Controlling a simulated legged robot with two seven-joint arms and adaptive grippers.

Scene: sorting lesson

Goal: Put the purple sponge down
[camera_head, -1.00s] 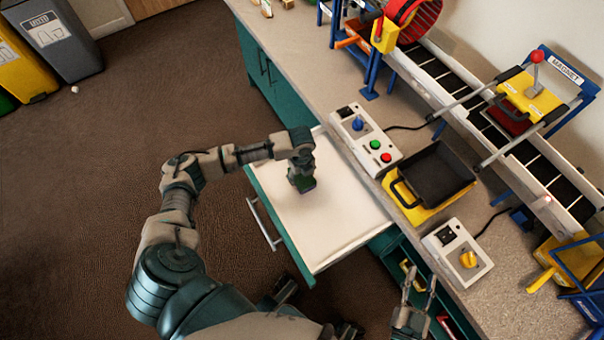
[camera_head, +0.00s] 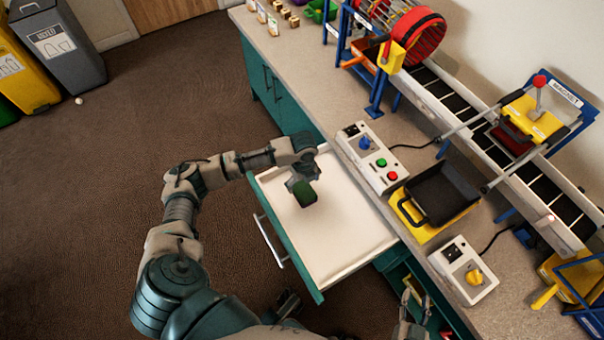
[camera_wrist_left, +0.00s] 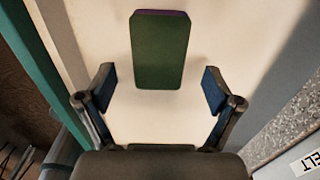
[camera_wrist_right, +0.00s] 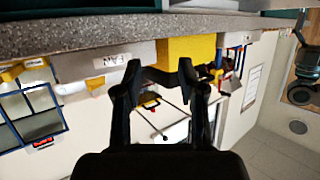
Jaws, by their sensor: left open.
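The sponge (camera_head: 304,194) has a dark green face, and a purple edge shows at its top in the left wrist view (camera_wrist_left: 160,52). It is over the white floor of the pulled-out drawer (camera_head: 345,225), green face towards me, and appears to lie on it. My left gripper (camera_head: 297,182) is just above the drawer floor beside the sponge. In the left wrist view its fingers (camera_wrist_left: 160,90) are spread wide, with the sponge beyond the tips and nothing between them. My right gripper (camera_head: 412,300) is by the counter's front, with its fingers (camera_wrist_right: 160,72) apart and empty.
A control box with blue, green and red knobs (camera_head: 368,158) and a black tray on a yellow base (camera_head: 440,192) stand on the counter beside the drawer. A box with a yellow knob (camera_head: 463,270) is nearer. The rest of the drawer floor is bare.

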